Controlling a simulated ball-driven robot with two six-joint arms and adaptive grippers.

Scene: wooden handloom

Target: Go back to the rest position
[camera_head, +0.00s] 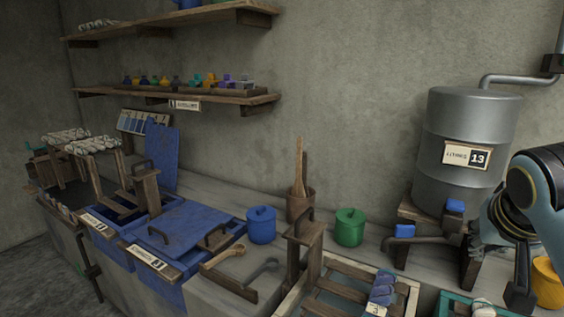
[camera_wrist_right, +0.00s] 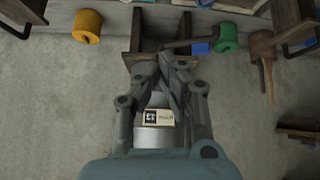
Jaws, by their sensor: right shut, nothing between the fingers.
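My right arm comes in at the right edge of the head view. Its gripper (camera_head: 484,236) is in front of the lower right part of a grey metal drum (camera_head: 468,112) labelled 13. In the right wrist view the fingers of the right gripper (camera_wrist_right: 170,60) are together with nothing between them. The drum (camera_wrist_right: 152,138) and its label show behind the fingers. A wooden stand (camera_wrist_right: 150,28) is beyond the fingertips. My left gripper is in neither view.
A tap with blue handles (camera_head: 404,231) sticks out below the drum. A green pot (camera_head: 349,227), a blue pot (camera_head: 261,225) and a yellow container (camera_head: 548,284) stand nearby. Blue-lidded vats (camera_head: 180,232) are at left. Shelves (camera_head: 180,95) hang on the wall.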

